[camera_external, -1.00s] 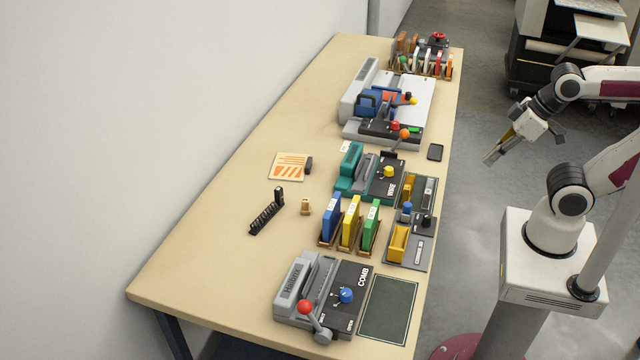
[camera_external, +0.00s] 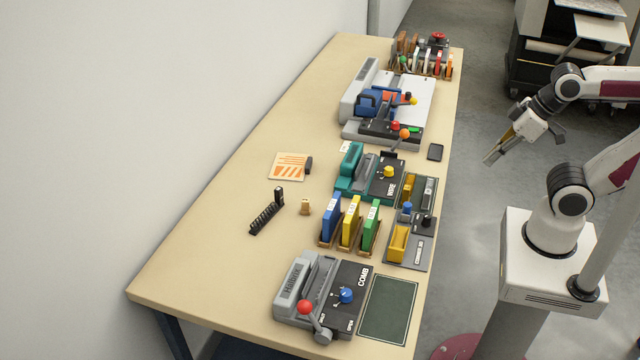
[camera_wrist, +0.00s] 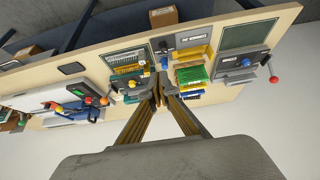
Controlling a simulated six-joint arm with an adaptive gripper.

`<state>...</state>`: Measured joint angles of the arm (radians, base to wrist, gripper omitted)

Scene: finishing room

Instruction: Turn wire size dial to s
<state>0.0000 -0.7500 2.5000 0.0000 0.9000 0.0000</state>
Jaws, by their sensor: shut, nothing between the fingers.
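The wire machine (camera_external: 386,188) is a teal and black unit marked "WIRE" near the middle of the table. A yellow dial (camera_external: 388,171) sits on its black top; its pointer setting is too small to read. The wrist view shows the yellow dial (camera_wrist: 132,84) just left of my fingers. My gripper (camera_external: 488,160) hangs in the air to the right of the table, apart from the machine. In the wrist view my gripper (camera_wrist: 160,98) has its fingers together with nothing between them.
A comb machine (camera_external: 325,290) with a red-tipped lever stands at the front. Blue, yellow and green holders (camera_external: 350,222) and a grey station (camera_external: 420,250) lie between. A punch with an orange-knobbed lever (camera_external: 404,134) stands behind the wire machine. The table's left side is mostly clear.

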